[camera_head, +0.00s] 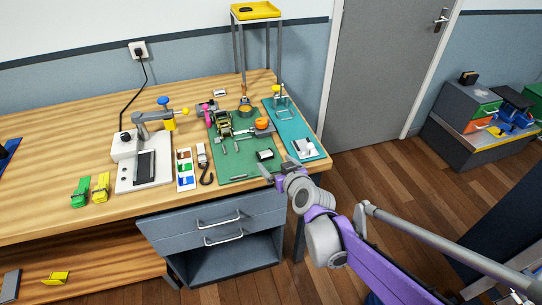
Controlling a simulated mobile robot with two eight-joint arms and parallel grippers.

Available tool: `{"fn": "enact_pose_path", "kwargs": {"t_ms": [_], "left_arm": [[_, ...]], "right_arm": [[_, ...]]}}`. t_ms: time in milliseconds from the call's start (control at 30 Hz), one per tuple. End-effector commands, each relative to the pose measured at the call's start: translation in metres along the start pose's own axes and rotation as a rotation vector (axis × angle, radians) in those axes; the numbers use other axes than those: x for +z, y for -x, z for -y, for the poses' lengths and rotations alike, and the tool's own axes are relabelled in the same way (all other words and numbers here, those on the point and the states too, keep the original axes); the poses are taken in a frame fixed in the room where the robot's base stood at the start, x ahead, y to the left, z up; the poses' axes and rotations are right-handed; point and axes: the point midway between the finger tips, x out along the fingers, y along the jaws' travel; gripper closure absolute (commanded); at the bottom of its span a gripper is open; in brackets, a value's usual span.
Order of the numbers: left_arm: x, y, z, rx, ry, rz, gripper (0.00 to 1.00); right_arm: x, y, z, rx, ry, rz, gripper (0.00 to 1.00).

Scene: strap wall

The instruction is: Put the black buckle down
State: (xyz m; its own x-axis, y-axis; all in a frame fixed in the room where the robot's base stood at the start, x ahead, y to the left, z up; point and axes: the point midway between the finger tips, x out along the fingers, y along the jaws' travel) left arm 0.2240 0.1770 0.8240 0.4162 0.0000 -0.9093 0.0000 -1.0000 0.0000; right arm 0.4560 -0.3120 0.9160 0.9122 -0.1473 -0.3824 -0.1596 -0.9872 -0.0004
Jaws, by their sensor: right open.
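The black buckle (265,155) lies on the lower right part of the green mat (230,170) on the wooden workbench. It looks small, dark and light-edged. My right gripper (278,167) reaches in from the lower right, at the mat's right edge. Its jaws are open, and its fingertips are just below and right of the buckle. I see a small gap between them and the buckle, but contact is hard to judge at this size. My left gripper is not in view.
A teal tray (308,155) with a metal part lies right of the mat. A white press-like device (143,175), a colour card (186,170) and green and yellow clips stand left. A grey drawer unit (215,235) sits below the front edge. Bare wood is free at front left.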

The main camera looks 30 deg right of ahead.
Motion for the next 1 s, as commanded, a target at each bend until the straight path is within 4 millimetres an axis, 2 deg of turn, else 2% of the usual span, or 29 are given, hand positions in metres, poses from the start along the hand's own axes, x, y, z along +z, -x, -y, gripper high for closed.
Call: {"fn": "enact_pose_path", "kwargs": {"t_ms": [100, 267, 367, 467, 500, 600, 700, 800, 900, 1000], "left_arm": [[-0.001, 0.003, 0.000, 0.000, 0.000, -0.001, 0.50], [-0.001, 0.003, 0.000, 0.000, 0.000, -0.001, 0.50], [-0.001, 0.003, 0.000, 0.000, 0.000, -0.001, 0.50], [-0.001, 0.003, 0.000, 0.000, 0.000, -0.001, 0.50], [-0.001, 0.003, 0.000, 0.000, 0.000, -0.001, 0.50], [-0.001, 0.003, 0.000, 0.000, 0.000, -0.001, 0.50], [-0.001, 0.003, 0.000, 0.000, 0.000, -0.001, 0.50], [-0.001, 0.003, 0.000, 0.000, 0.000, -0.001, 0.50], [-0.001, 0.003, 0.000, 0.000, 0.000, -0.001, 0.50], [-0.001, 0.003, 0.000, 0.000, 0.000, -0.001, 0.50]], "right_arm": [[0.000, 0.010, 0.000, 0.000, 0.001, 0.000, 0.03], [0.002, 0.014, 0.003, -0.007, 0.002, 0.007, 0.03], [0.014, 0.027, 0.026, -0.059, 0.008, 0.065, 0.03], [0.045, 0.057, 0.066, -0.146, 0.024, 0.199, 0.03], [0.062, 0.074, 0.080, -0.175, 0.033, 0.271, 0.03], [0.106, 0.118, 0.103, -0.208, 0.060, 0.450, 0.03], [0.142, 0.157, 0.107, -0.190, 0.086, 0.599, 0.03], [0.166, 0.183, 0.103, -0.152, 0.106, 0.695, 0.03], [0.177, 0.195, 0.098, -0.125, 0.114, 0.739, 0.02], [0.178, 0.198, 0.097, -0.116, 0.115, 0.750, 0.02]]}}
